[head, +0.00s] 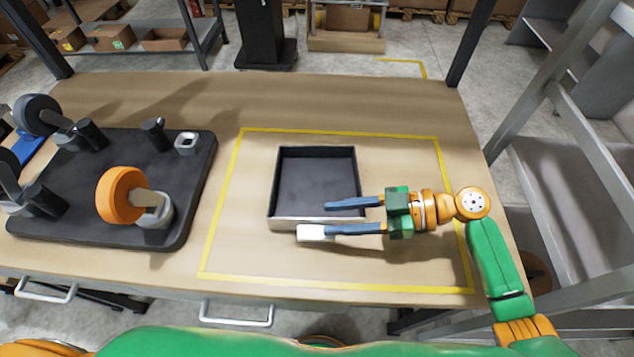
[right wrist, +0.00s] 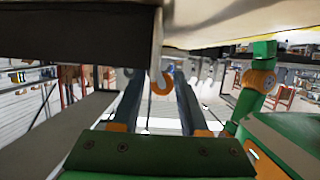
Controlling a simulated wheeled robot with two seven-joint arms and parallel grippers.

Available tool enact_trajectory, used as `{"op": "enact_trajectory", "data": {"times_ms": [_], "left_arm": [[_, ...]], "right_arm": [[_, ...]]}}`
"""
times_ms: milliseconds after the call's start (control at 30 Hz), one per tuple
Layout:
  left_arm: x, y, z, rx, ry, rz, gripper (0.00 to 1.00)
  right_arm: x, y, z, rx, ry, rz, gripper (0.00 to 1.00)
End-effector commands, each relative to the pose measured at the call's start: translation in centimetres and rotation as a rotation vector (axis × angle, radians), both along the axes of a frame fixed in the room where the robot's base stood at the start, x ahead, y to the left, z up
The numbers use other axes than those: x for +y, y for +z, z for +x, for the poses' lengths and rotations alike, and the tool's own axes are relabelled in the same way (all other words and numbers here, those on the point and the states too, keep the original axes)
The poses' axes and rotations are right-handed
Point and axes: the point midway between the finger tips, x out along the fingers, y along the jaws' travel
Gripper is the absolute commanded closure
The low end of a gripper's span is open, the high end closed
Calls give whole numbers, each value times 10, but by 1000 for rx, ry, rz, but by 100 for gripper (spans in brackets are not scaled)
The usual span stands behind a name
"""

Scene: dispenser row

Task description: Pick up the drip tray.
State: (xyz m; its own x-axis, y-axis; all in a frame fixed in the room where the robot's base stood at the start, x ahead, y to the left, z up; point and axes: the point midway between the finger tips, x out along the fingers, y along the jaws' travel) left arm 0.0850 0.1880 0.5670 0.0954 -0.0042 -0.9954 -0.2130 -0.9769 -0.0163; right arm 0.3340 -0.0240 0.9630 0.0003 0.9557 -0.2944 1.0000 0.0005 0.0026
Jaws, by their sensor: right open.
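The drip tray (head: 315,173) is a square, dark, shallow tray with a pale front wall, lying on the table inside a yellow taped outline. A small white block (head: 310,233) shows just in front of it, at the tip of my right gripper's nearer finger. I cannot tell if it belongs to the tray. My right gripper (head: 318,218) comes in from the right and is open, its farther finger over the tray's inside and its nearer finger in front of the front wall. In the right wrist view, both fingers (right wrist: 158,97) show apart. My left gripper is not in view.
A black dispenser base (head: 120,225) with an orange knob (head: 120,195) and several dark posts stands at the left. The taped area around the tray is clear. A grey metal frame (head: 540,100) rises beyond the table's right edge.

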Motion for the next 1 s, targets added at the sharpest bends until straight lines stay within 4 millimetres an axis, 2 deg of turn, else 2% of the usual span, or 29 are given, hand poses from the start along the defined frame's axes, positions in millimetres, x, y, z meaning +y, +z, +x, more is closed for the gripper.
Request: {"op": "enact_trajectory", "data": {"times_ms": [33,133,367,500,533,1000], "left_arm": [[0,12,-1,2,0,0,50],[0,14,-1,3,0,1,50],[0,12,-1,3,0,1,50],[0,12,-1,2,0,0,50],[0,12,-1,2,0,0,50],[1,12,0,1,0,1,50]], "right_arm": [[10,4,0,3,1,3,56],[21,-3,1,2,-1,1,56],[24,-8,1,0,-1,-1,56],[24,-8,1,0,-1,-1,94],[24,-8,1,0,-1,-1,100],[23,-7,1,0,-1,-1,100]]}}
